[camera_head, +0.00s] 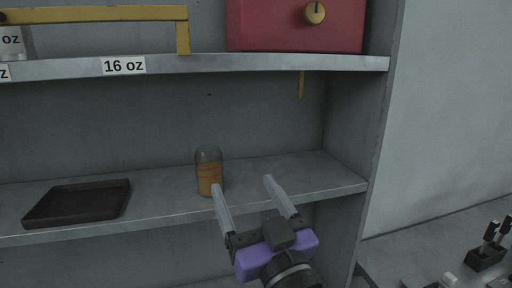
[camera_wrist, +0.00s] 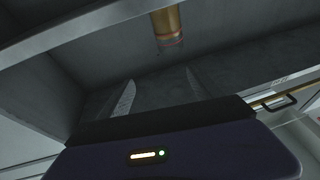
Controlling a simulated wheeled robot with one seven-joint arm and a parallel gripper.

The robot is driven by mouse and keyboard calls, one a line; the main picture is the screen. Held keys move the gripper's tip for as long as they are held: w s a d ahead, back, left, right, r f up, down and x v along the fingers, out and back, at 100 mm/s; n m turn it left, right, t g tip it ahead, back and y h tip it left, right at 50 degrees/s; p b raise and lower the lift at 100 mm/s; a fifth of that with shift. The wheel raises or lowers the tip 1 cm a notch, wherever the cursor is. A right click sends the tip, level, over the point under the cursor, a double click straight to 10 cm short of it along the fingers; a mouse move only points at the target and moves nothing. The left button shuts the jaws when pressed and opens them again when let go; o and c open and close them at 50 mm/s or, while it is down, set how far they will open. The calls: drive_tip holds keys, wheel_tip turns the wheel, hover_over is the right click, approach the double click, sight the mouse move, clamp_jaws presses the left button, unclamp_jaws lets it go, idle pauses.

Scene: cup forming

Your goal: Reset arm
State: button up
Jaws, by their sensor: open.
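My gripper (camera_head: 242,184) is open and empty in the head view, in front of the middle shelf at the lower right. Its two pale fingers point toward the shelf and stand well apart. In the wrist view the fingers (camera_wrist: 160,88) also show apart with nothing between them. A small jar (camera_head: 209,172) with a dark top and an orange-brown lower part stands upright on the shelf, just left of my left fingertip. I cannot tell whether they touch in the head view. In the wrist view the jar (camera_wrist: 167,24) shows beyond the fingers, with a gap.
A black tray (camera_head: 78,202) lies on the middle shelf (camera_head: 150,205) at the left. A red box (camera_head: 295,25) and a yellow rail (camera_head: 90,14) are on the upper shelf. The cabinet's right wall (camera_head: 362,130) stands close to my gripper. Shelf space between jar and wall is clear.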

drive_tip(key=s+d+f+m+h+b, duration=0.1)
drive_tip(key=s+d+f+h, duration=0.1)
drive_tip(key=s+d+f, duration=0.7)
drive_tip(key=s+d+f+m+h, duration=0.25)
drive_tip(key=s+d+f, duration=0.3)
drive_tip(key=f, duration=0.45)
drive_tip(key=s+d+f+g+h, duration=0.1)
drive_tip(key=s+f, duration=0.3)
drive_tip(key=s, duration=0.4)
drive_tip(key=s+d+f+g+h+b, duration=0.1)
drive_tip(key=s+d+f+g+h, duration=0.1)
drive_tip(key=s, duration=0.6)
drive_tip(key=s+d+f+m+g+h+b, duration=0.1)
drive_tip(key=s+d+f+g, duration=0.1)
drive_tip(key=s+d+f, duration=0.2)
drive_tip(key=s+f, duration=0.3)
drive_tip(key=s, duration=0.1)
drive_tip(key=shift+d+f, duration=0.1)
